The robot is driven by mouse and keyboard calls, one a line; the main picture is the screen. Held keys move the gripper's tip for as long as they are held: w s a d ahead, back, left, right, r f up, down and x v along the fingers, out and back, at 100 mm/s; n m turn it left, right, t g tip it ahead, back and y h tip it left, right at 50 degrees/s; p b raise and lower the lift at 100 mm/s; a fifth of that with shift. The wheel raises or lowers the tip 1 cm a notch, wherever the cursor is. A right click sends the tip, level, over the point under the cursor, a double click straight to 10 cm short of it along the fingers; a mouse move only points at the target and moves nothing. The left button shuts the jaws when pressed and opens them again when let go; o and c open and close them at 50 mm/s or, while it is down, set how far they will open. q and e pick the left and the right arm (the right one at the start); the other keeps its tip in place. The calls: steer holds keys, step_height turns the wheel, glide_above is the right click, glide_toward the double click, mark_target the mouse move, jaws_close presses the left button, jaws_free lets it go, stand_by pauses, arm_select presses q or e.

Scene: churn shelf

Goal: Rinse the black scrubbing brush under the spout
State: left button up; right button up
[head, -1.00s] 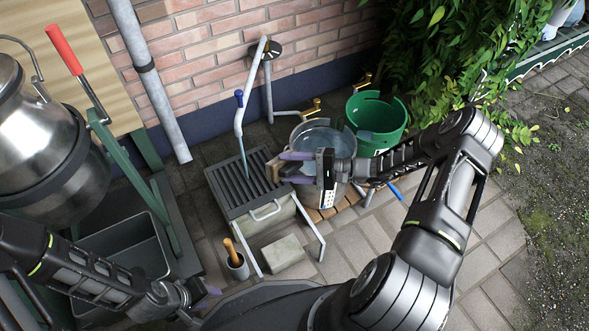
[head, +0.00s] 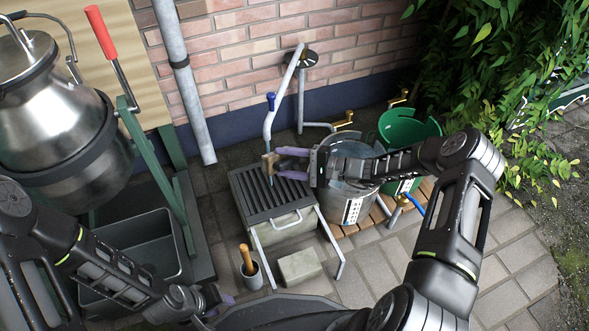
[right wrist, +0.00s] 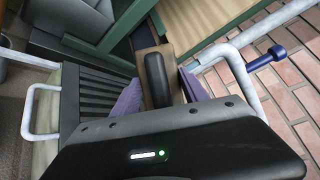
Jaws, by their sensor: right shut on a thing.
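My right gripper (head: 292,164) is shut on the scrubbing brush (head: 269,165), which shows a brown block in the head view. In the right wrist view, the brush has a black rounded grip (right wrist: 156,80) on a brown block, between purple fingers (right wrist: 160,98). The brush is just below the mouth of the pale pipe spout (head: 267,128), above the slatted grate (head: 262,205). A thin bluish stream shows below the brush; how much water meets the bristles is hidden. My left gripper (head: 218,303) is low at the front, its fingertips partly hidden.
A blue tap handle (head: 271,101) sits on the spout pipe. A water-filled metal bucket (head: 352,204) and green bucket (head: 410,132) stand to the right. A grey cup (head: 251,275) with a wooden-handled tool and a stone block (head: 299,266) are in front; a metal churn (head: 62,125) is left.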

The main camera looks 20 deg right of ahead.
steer(key=shift+w+a+f+b, duration=0.1)
steer(key=shift+w+a+b, duration=0.35)
steer(key=shift+w, duration=0.25)
steer(key=shift+w+a+f+b, duration=0.1)
steer(key=shift+w+a+b, duration=0.25)
steer(key=shift+w+a, duration=0.25)
steer(key=shift+v, duration=0.75)
stand_by(3.2)
steer(key=shift+f, duration=0.1)
stand_by(1.7)
steer(key=shift+s+d+p, duration=0.1)
steer(key=shift+s+p, duration=0.3)
steer(key=shift+p, duration=0.15)
steer(key=s+r+p, duration=0.2)
steer(key=s+p, duration=0.6)
steer(key=s, duration=0.5)
steer(key=shift+d, duration=0.35)
